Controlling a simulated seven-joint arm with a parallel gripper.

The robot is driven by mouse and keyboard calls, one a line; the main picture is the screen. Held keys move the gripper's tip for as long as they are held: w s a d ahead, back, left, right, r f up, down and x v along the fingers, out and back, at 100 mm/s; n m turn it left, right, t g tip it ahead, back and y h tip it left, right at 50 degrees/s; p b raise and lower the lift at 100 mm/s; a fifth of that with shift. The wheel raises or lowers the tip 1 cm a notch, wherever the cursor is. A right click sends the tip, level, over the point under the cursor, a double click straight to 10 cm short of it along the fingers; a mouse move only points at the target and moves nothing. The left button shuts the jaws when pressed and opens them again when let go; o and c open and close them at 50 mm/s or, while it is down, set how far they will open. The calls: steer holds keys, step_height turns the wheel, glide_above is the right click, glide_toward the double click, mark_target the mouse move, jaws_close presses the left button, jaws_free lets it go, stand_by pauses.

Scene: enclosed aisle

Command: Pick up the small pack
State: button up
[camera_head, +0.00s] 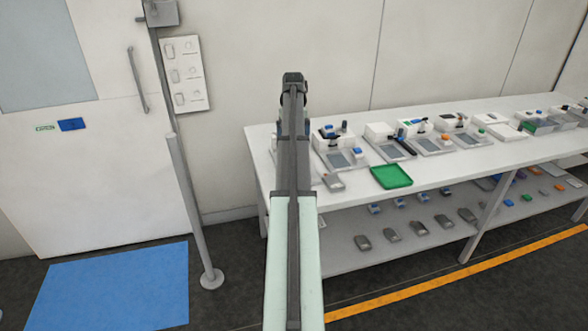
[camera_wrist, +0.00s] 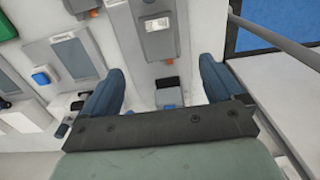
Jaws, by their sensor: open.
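A small grey pack (camera_head: 333,182) lies flat near the front edge of the white table, just right of my arm and left of the green tray. A small dark grey box (camera_wrist: 167,90) shows on the white surface below, in the gap between the fingers. In the head view my arm hides the gripper.
The white table (camera_head: 450,178) carries a green tray (camera_head: 391,177) and several benchtop devices along its back. The lower shelf (camera_head: 345,258) holds several small grey and coloured items. A grey post (camera_head: 190,205) and blue floor mat (camera_head: 110,290) are at left.

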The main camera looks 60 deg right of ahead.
step_height(320, 180, down, 7)
steer(key=shift+r, duration=0.1)
steer(key=shift+d+f, duration=0.2)
steer(key=shift+f, duration=2.5)
steer(key=c, duration=1.7)
steer(key=shift+r, duration=0.1)
